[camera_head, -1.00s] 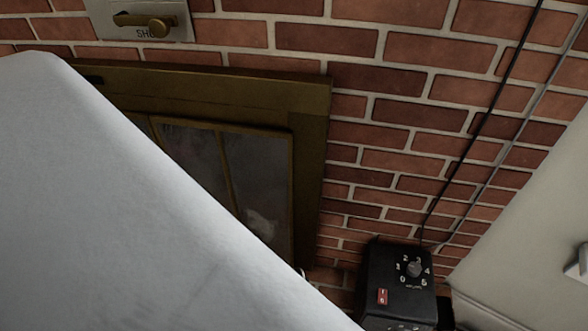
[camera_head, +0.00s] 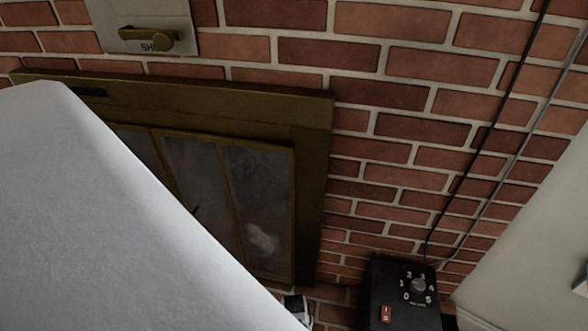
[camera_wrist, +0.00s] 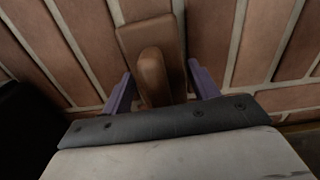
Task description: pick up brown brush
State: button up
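In the wrist view the brown brush (camera_wrist: 152,72) shows at top centre, with a flat squarish part at the far end and a rounded part nearer me. It lies against a brick surface. My gripper (camera_wrist: 162,84) has two purple fingers, one on each side of the brush's near part. The fingers are apart, with visible gaps between them and the brush. The brush's near end is partly hidden behind my gripper's dark front edge. The brush cannot be made out in the head view, where a large pale part covers the lower left.
A brass-framed glass fireplace door (camera_head: 262,205) is set in the brick wall (camera_head: 400,95). A black control box (camera_head: 402,295) with a numbered dial stands at the lower right, with cables running up from it. A metal plate with a lever (camera_head: 150,38) is at upper left.

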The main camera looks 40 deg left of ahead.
jog(key=c, duration=0.8)
jog(key=shift+r, duration=0.2)
notch_tip(320, 180, up, 20)
jog(key=shift+f+p, duration=0.15)
jog(key=shift+p, duration=1)
